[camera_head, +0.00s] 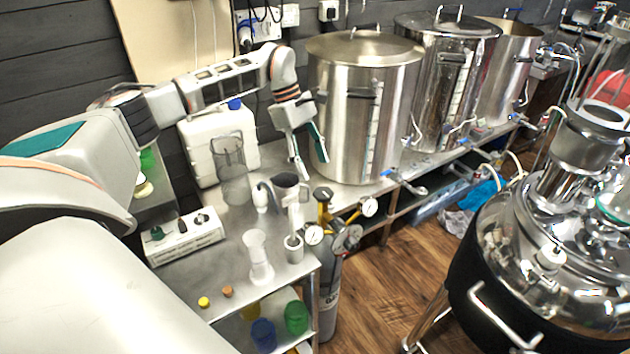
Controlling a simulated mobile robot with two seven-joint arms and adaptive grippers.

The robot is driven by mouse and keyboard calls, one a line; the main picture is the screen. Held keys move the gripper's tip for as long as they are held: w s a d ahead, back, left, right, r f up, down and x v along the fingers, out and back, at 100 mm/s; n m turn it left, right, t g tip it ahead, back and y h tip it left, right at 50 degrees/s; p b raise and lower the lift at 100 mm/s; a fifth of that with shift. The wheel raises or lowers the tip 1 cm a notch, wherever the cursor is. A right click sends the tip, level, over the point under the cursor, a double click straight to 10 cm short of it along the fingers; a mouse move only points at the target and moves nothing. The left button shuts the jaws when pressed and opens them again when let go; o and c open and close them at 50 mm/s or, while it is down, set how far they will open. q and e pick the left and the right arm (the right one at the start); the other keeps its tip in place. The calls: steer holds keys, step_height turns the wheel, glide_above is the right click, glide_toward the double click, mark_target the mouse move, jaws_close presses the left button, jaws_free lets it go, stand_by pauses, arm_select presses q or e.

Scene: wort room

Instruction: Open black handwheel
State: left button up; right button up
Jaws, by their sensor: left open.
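A dark, roundish part that looks like the black handwheel (347,238) sits on top of the grey gas cylinder (328,290), beside the steel table's front corner. Brass fittings (323,196) and two round gauges, one on the right (369,207) and one on the left (313,235), surround it. My left gripper (309,166) is open and empty, pointing down above the table, in front of the nearest steel kettle. It is above and left of the handwheel in the picture and apart from it. My right gripper is not in view.
Steel kettles (345,110) line the table at the back. A large shiny vessel (540,260) stands right. Wooden floor (400,270) lies between.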

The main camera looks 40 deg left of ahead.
mark_target(322, 191)
arm_select(q)
steer(key=x, duration=0.7)
steer(key=shift+d+f, duration=0.15)
steer(key=shift+f, duration=0.15)
steer(key=c, duration=1.1)
